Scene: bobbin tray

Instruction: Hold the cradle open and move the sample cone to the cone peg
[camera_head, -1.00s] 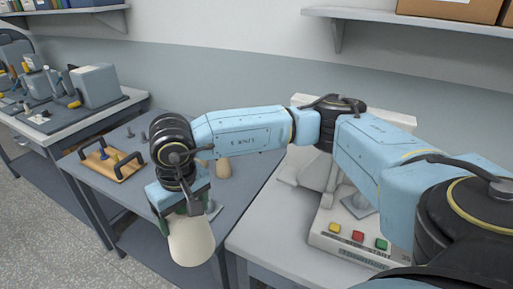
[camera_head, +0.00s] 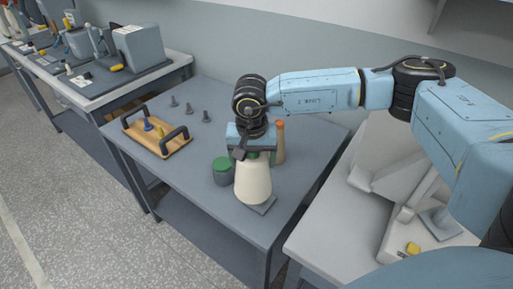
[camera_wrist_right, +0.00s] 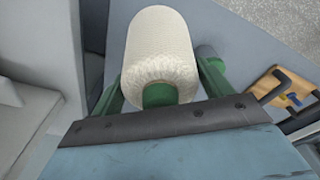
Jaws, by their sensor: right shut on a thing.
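The cream sample cone (camera_head: 253,183) is upright, narrow end up, in my right gripper (camera_head: 252,154) over the grey table. The right gripper is shut on its green narrow end. The cone also shows in the right wrist view (camera_wrist_right: 162,48), between the green fingers (camera_wrist_right: 160,96). A dark square plate (camera_head: 266,206) shows at the cone's foot; any peg on it is hidden, and I cannot tell if the cone touches it. The pale machine (camera_head: 385,187) stands at the right; I cannot make out its cradle clearly. My left gripper is not in view.
A grey pot with a green lid (camera_head: 222,171) stands close left of the cone. An orange-tipped tan cone (camera_head: 280,143) stands behind the gripper. A wooden tray (camera_head: 172,143) with dark handles lies at the left, near several dark pegs (camera_head: 190,109). The front-left table is clear.

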